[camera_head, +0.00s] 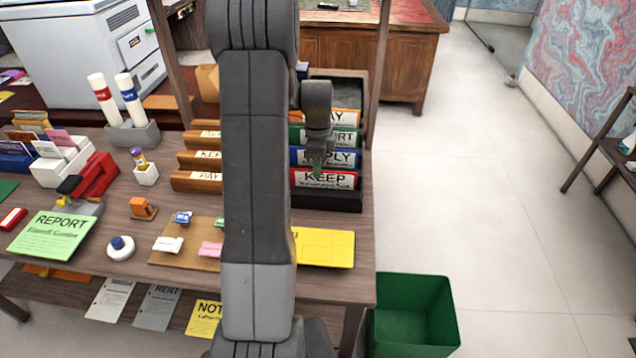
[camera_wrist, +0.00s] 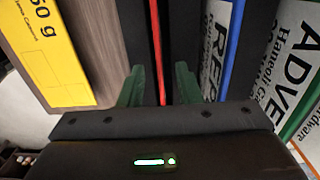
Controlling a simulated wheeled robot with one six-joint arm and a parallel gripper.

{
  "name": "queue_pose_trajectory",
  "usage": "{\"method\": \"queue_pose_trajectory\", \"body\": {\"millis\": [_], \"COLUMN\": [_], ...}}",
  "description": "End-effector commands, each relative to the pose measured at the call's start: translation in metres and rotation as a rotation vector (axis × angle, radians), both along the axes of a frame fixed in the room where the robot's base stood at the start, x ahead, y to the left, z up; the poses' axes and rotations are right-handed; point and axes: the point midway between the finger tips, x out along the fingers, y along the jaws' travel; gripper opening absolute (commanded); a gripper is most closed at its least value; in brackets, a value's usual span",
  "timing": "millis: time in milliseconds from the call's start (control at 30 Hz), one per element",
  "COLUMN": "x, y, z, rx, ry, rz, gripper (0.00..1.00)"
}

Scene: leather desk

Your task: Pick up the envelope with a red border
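The red-bordered envelope marked KEEP (camera_head: 325,180) stands in the front slot of a black sorter (camera_head: 335,199) at the right end of the desk. In the wrist view it shows edge-on as a thin red line (camera_wrist: 158,55). My gripper (camera_head: 316,170) is over the top of this envelope, pointing down. In the wrist view the two green fingers of my gripper (camera_wrist: 159,85) are apart, one on each side of the red edge, with visible gaps. My gripper is open and holds nothing. My arm hides part of the desk left of the sorter.
Blue REPLY (camera_head: 340,157), green (camera_head: 343,137) and orange (camera_head: 345,117) bordered envelopes stand behind the red one. A yellow sheet (camera_head: 325,248) lies in front of the sorter. Wooden holders (camera_head: 197,181) stand left of my arm. A green bin (camera_head: 415,310) is below on the floor.

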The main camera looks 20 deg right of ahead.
Motion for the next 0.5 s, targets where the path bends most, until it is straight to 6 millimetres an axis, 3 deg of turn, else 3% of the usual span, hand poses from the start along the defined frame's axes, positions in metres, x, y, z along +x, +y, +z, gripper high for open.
{"method": "queue_pose_trajectory", "body": {"millis": [100,333,500], "x": [-0.0005,-0.0001,0.0000], "y": [0.0000,-0.0002,-0.0002], "z": [-0.0102,-0.0116,-0.0114], "rx": [0.001,0.001,0.001], "ry": [0.002,0.000,0.000], "rz": [0.000,0.000,0.000], "gripper": [0.31,0.31,0.00]}}
